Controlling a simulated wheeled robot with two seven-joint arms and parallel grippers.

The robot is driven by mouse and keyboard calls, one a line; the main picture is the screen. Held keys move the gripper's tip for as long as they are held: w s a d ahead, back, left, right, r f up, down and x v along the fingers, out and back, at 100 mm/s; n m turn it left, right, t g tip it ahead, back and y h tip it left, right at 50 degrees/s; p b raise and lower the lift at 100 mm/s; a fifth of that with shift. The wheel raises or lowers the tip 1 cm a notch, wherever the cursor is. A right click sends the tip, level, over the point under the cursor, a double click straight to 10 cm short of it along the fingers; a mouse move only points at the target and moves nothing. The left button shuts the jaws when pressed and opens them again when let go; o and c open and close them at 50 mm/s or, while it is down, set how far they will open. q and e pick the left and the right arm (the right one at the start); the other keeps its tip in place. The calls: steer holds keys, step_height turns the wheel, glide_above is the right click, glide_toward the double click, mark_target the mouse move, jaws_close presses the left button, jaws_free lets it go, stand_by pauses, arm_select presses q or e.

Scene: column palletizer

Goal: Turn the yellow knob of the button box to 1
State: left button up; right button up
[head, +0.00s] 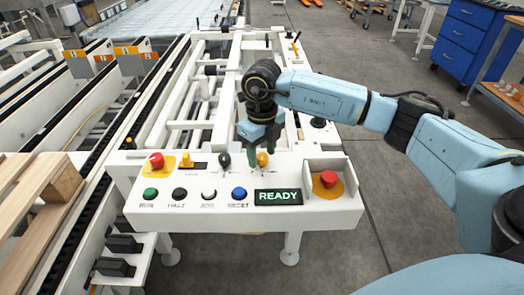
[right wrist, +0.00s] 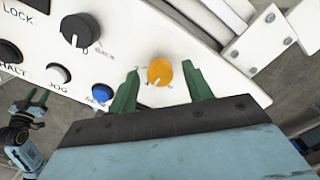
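The yellow knob (head: 262,159) sits on the sloped white panel of the button box (head: 150,208), right of a black knob (head: 224,160). In the right wrist view the yellow knob (right wrist: 159,71) has a small pale mark at its lower edge; the scale marks around it are too small to read. My right gripper (head: 258,149) is at the knob, pointing down. Its two green fingers (right wrist: 161,88) are spread, one on each side of the knob, with gaps visible. My left gripper (right wrist: 30,106) shows small at the left of the right wrist view; its opening is unclear.
A red button (head: 328,179) stands in a raised housing right of the READY display (head: 279,197). Another red button (head: 157,160), a yellow switch (head: 187,160) and a blue button (head: 239,193) are also on the panel. White conveyor frames lie behind.

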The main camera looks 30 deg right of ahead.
mark_target(262, 156)
steer(key=shift+r, duration=0.35)
arm_select(q)
steer(key=s+a+f+p, duration=0.3)
steer(key=a+f, duration=0.1)
steer(key=f, duration=0.3)
steer(key=shift+f+g, duration=0.2)
steer(key=shift+g, duration=0.1)
arm_select(e)
step_height(262, 156, up, 13)
steer(key=shift+f, duration=0.15)
